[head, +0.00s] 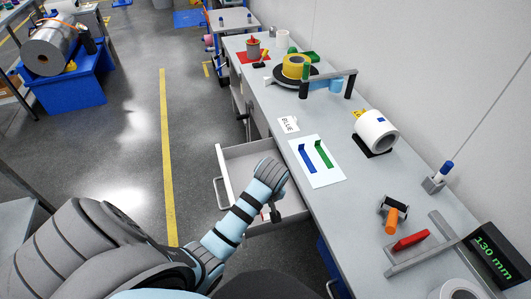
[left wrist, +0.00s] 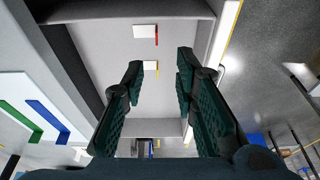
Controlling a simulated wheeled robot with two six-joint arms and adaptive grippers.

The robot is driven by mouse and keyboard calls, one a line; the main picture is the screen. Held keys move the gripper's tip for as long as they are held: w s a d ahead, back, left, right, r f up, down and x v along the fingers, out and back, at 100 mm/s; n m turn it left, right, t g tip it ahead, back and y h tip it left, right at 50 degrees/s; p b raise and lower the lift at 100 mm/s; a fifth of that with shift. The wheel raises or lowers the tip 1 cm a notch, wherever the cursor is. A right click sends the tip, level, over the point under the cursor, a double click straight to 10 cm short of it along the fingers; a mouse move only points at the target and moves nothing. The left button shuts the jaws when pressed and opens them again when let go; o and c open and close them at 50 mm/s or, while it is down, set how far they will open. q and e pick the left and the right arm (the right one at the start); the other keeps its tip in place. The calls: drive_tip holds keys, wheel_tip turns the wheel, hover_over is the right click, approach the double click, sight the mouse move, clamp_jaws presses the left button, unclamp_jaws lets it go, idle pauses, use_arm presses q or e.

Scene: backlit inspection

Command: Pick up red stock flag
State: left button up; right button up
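The red stock flag (left wrist: 145,31), a small white card with a red edge, lies on the floor of the open drawer (left wrist: 182,12) near the top of the left wrist view. A similar card with a yellow edge (left wrist: 150,65) lies close to it, seen between my fingertips. My left gripper (left wrist: 158,75) is open and empty, above the drawer and apart from both cards. In the head view my left gripper (head: 270,212) points down into the drawer (head: 236,163), and my arm hides part of the inside. My right gripper is not in view.
The bench beside the drawer holds a white sheet (head: 325,178) with blue and green angle pieces, a BLUE label (head: 288,124), a white roll (head: 376,130) and a red block (head: 410,240). The drawer walls and bench edge stand close around my left gripper.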

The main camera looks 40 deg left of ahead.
sight(268, 215)
use_arm(q)
drive_tip(key=b+x, duration=0.2)
drive_tip(key=x, duration=0.5)
drive_tip(key=b+x, duration=0.3)
drive_tip(key=x, duration=0.4)
drive_tip(key=shift+w+d, duration=0.15)
drive_tip(key=shift+w, duration=0.05)
drive_tip(key=shift+r, duration=0.1)
clamp_jaws()
